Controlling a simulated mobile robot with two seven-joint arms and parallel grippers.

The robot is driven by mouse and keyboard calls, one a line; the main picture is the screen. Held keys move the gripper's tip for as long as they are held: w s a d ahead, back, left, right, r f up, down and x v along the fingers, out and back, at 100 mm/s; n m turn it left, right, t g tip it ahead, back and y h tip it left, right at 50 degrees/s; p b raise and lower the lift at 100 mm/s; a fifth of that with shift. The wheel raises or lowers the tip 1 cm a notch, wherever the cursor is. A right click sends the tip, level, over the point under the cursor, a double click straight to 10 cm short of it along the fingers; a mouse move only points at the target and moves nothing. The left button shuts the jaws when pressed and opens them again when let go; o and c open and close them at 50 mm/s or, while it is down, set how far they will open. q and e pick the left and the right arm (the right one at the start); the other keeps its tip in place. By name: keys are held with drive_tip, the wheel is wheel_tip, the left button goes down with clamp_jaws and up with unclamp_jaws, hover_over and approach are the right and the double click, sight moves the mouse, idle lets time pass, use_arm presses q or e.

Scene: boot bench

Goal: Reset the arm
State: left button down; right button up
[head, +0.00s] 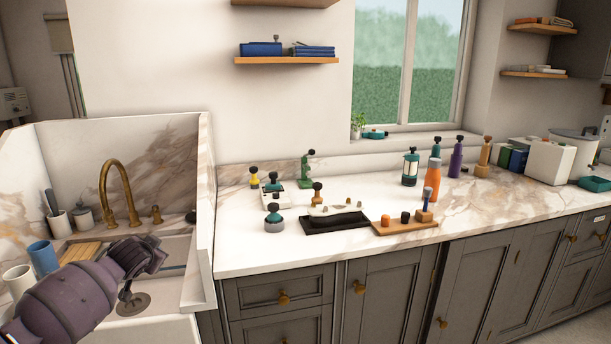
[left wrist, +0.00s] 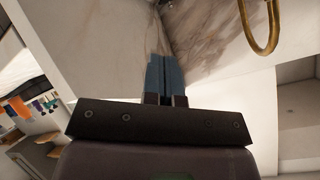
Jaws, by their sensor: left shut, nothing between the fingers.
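My left arm comes in from the lower left of the head view, over the sink. My left gripper (head: 178,267) is in front of the sink's right part, left of the marble worktop. In the left wrist view the two blue fingers of my left gripper (left wrist: 163,68) lie together, with nothing seen between them. A white and brown marble surface lies beyond the fingertips. My right arm and right gripper are not in view.
A brass tap (head: 119,187) rises behind the sink; part of it shows in the left wrist view (left wrist: 262,45). A blue cup (head: 43,257) stands near my arm. A marble wall (head: 207,215) divides sink from worktop (head: 255,260), which holds a black tray (head: 318,223), a wooden board (head: 403,227) and bottles.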

use_arm(q)
drive_tip(key=s+d+f+m+t+h, duration=0.1)
drive_tip(key=s+d+f+h, duration=0.3)
drive_tip(key=s+d, duration=0.5)
drive_tip(key=s+d+f+m+t+h, duration=0.1)
drive_tip(key=s+d+f+t+h, duration=0.1)
drive_tip(key=s+d+f, duration=0.55)
drive_tip(key=s+f+n+g+y, duration=0.1)
drive_tip(key=s+f, duration=0.2)
drive_tip(key=s, duration=0.6)
drive_tip(key=s+f+n+g+y, duration=0.1)
drive_tip(key=s+f, duration=0.3)
drive_tip(key=s, duration=0.5)
drive_tip(key=s+f+n+g+y, duration=0.1)
drive_tip(key=s+f+n, duration=0.2)
drive_tip(key=s, duration=0.6)
drive_tip(key=shift+f, duration=0.4)
drive_tip(key=shift+d, duration=0.1)
